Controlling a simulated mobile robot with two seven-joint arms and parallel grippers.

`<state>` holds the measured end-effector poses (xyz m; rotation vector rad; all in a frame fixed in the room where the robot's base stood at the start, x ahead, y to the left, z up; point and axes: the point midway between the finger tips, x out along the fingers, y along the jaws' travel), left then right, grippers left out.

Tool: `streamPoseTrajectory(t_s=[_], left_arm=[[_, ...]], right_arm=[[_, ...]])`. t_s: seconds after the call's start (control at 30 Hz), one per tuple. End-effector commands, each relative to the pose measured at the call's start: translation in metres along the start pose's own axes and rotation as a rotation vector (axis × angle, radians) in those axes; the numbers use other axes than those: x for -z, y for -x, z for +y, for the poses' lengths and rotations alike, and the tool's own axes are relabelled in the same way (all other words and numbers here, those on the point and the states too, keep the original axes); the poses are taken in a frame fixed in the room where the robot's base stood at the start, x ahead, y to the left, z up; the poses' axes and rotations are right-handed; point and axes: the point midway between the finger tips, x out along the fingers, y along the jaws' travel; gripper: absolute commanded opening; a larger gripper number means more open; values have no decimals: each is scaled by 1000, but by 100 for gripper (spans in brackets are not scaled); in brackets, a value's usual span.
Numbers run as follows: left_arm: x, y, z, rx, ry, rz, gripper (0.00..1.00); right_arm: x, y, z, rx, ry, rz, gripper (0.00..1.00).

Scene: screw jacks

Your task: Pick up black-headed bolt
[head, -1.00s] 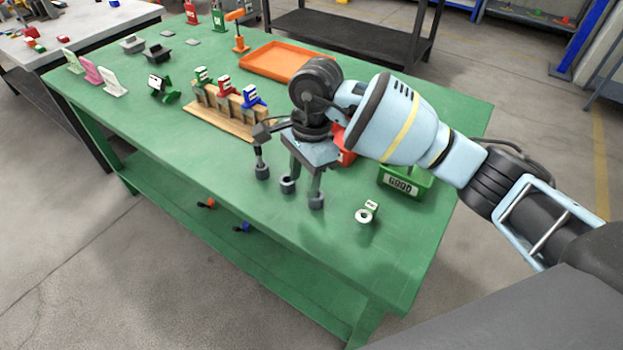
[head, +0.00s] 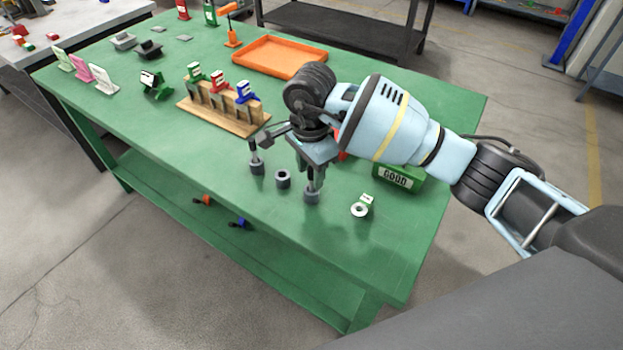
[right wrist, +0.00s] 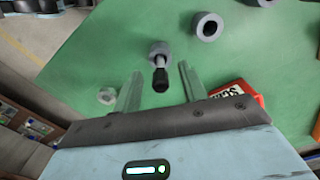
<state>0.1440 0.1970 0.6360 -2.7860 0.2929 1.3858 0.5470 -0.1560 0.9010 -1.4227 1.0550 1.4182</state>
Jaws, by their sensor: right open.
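The black-headed bolt (right wrist: 160,80) stands in a grey round holder (right wrist: 159,53), head towards the wrist camera. In the head view this holder (head: 311,197) is the right one of three in a row, and the bolt is largely masked by my gripper. My right gripper (head: 311,170) is open above it, pointing down. In the right wrist view its two fingers (right wrist: 160,72) lie either side of the bolt with gaps, nothing gripped. Another dark-topped bolt (head: 253,147) stands in the left holder (head: 257,168). My left gripper is out of view.
The middle holder (head: 283,180) is empty. A pale ring-shaped nut (head: 359,210) with a small tag lies to the right. A green "GOOD" bin (head: 397,178) and a red box (right wrist: 238,97) are close by. A wooden rack (head: 215,118) and orange tray (head: 280,57) stand farther back.

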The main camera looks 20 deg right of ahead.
Motion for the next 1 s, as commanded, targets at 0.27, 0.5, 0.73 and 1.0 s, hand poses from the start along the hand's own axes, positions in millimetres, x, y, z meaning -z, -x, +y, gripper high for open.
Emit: streamPoseTrajectory(t_s=[0.27, 0.5, 0.73, 1.0], left_arm=[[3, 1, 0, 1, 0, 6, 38], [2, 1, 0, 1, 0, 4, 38], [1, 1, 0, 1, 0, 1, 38], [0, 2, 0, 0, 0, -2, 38]], right_arm=[[1, -28, 0, 0, -1, 0, 42], [1, -30, 0, 1, 0, 0, 42], [1, -29, 0, 1, 0, 0, 12], [1, -29, 0, 2, 0, 0, 0]])
